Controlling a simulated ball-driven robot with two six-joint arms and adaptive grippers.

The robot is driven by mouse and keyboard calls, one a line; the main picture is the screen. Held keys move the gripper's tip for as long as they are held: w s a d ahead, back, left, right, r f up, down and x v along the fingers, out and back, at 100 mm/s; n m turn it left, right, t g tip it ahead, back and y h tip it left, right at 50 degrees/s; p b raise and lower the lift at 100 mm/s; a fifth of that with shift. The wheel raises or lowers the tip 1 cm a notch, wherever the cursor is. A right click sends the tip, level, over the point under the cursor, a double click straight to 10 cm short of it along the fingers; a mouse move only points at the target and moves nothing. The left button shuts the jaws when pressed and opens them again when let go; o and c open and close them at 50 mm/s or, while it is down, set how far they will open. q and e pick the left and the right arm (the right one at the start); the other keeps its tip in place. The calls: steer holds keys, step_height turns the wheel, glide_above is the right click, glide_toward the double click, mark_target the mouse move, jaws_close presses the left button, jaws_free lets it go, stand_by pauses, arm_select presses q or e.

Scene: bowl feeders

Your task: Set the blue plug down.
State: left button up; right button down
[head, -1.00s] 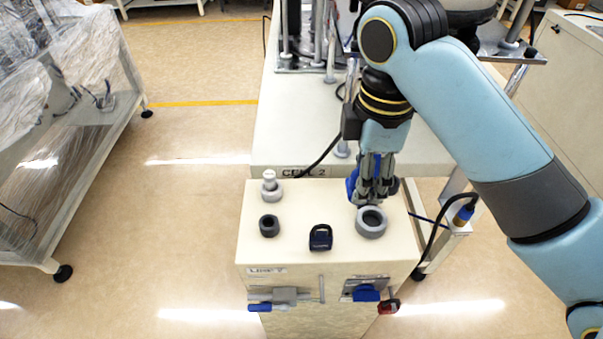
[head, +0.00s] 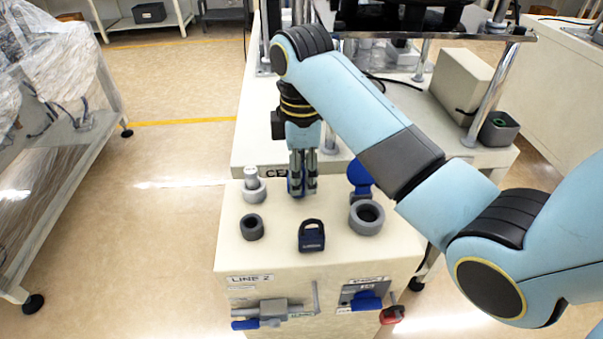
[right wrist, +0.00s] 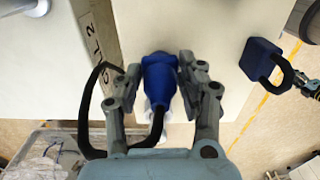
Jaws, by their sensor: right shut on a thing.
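My right gripper (head: 302,188) is shut on the blue plug (right wrist: 160,80), which sits between its fingers in the right wrist view with a black cable looping to the left. In the head view only a little blue of the plug (head: 295,183) shows between the fingers. The gripper points down over the far part of the cream cabinet top (head: 285,262), left of the large grey socket ring (head: 367,226) with its raised blue lid (head: 361,178). I cannot tell whether the plug touches the top.
To the left stand a small dark grey ring (head: 252,228) and a white-topped fitting (head: 251,178). Blue and red handles are on the cabinet front. A bench (head: 255,130) adjoins behind.

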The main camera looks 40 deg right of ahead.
steer(key=c, duration=1.2)
jaws_free()
steer(key=shift+f, duration=0.1)
steer(key=o, duration=0.4)
steer(key=shift+r, duration=0.3)
step_height(320, 180, up, 5)
steer(key=shift+r+p, duration=0.15)
steer(key=shift+p, duration=0.75)
step_height(320, 180, up, 6)
steer(key=p, duration=0.5)
steer(key=shift+f, duration=0.25)
steer(key=shift+r+p, duration=0.45)
steer(key=shift+p, duration=0.05)
